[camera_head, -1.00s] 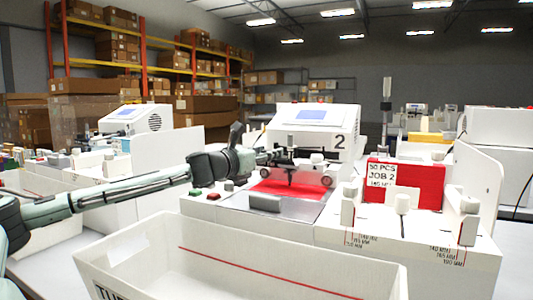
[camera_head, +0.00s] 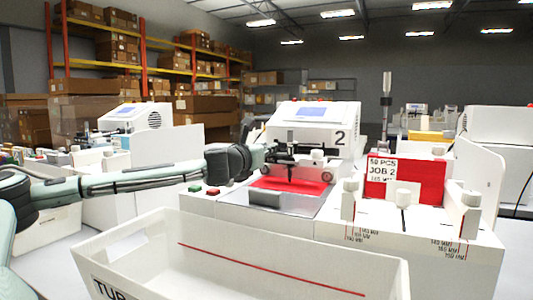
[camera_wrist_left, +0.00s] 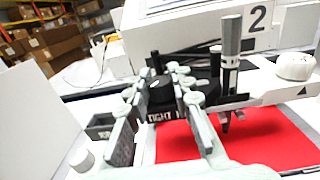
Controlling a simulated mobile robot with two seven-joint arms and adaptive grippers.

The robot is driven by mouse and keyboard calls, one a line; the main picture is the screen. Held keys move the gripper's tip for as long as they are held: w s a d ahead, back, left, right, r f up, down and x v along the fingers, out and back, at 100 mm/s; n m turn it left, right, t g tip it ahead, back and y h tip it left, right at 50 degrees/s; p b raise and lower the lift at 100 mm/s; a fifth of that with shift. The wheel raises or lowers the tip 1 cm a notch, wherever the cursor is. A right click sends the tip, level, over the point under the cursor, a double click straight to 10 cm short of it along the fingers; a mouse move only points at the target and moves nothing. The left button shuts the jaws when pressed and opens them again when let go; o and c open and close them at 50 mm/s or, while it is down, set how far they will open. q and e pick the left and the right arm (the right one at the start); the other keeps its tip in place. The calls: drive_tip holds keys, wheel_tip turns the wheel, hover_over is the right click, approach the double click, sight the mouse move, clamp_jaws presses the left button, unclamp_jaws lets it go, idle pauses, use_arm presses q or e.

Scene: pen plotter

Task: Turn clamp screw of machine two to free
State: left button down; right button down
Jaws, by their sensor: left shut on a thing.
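Machine two (camera_head: 318,115) is the white unit with a "2" on its front and a small screen on top. My left gripper (camera_head: 274,153) is at its left side, by the dark pen carriage. In the left wrist view the left gripper (camera_wrist_left: 164,82) has its fingers on either side of a black round knob (camera_wrist_left: 160,95), which looks like the clamp screw, and is shut on it. A "TIGHT" label (camera_wrist_left: 165,117) shows just below the knob, partly covered by a finger. A grey and black pen (camera_wrist_left: 230,55) stands upright to the right. My right gripper is not in view.
A red sheet (camera_head: 290,185) lies on the bed under the carriage, behind a grey block (camera_head: 265,198). Green (camera_head: 195,188) and red (camera_head: 212,191) buttons are at left. A white tub (camera_head: 250,255) stands in front. A red job block (camera_head: 425,180) is at right.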

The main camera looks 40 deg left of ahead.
use_arm(q)
drive_tip(key=n+g+y+b, duration=0.1)
drive_tip(key=n+g+y, duration=0.1)
drive_tip(key=y, duration=0.1)
drive_tip(key=n+g+y+b, duration=0.2)
drive_tip(key=n+y, duration=0.1)
drive_tip(key=y, duration=0.1)
drive_tip(key=shift+d, duration=0.15)
drive_tip(key=shift+n+g+y+b, duration=0.6)
drive_tip(key=shift+n+g+y, duration=1)
drive_tip(key=shift+g, duration=0.5)
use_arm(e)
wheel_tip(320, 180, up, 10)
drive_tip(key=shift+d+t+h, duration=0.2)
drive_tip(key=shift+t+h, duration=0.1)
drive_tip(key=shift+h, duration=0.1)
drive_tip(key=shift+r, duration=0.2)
use_arm(q)
drive_tip(key=c, duration=1.3)
unclamp_jaws()
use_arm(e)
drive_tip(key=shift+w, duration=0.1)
